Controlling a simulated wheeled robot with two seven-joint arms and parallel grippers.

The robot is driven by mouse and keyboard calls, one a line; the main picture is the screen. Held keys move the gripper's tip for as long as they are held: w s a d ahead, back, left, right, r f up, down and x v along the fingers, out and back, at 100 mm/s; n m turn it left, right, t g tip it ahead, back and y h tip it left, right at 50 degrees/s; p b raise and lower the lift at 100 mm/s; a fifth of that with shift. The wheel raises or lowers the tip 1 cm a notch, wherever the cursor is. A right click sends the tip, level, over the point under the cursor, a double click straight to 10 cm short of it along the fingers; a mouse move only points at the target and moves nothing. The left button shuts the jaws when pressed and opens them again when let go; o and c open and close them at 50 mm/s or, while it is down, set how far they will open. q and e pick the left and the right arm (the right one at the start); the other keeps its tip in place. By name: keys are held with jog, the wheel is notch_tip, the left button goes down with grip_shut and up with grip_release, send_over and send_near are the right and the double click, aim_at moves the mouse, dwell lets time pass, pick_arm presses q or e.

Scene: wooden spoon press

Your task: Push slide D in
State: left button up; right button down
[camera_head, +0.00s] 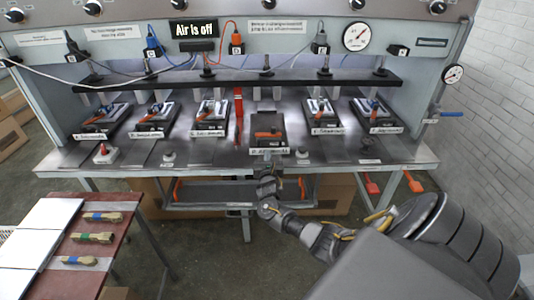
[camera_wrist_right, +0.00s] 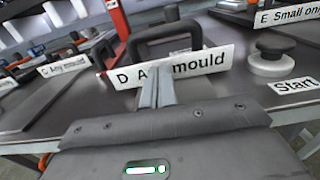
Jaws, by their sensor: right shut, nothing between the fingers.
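Slide D (camera_head: 268,128) is on the press bench, standing nearer the front edge than the slides beside it. In the right wrist view its white label (camera_wrist_right: 205,62) reads "D A.. mould", partly covered by my fingers, and a black handle (camera_wrist_right: 150,45) rises behind it. My right gripper (camera_head: 265,180) is below and in front of slide D at the bench edge. In the wrist view the right gripper's fingers (camera_wrist_right: 156,88) are together and empty, pointing at the label's middle. I cannot tell whether they touch it. My left gripper is not in view.
Slide C (camera_head: 211,118) and slide E (camera_head: 323,115) stand on either side, further back. A start button (camera_head: 302,153) is right of slide D. A red upright piece (camera_head: 239,115) is to its left. A side table (camera_head: 62,225) holds several wooden pieces. The sign reads "Air is off".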

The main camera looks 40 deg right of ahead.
pick_arm(q)
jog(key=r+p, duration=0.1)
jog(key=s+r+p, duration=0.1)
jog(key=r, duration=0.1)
jog(key=shift+p, duration=0.35)
pick_arm(e)
jog(key=v, duration=1.3)
jog(key=shift+s+a, duration=0.15)
jog(key=shift+s, duration=0.25)
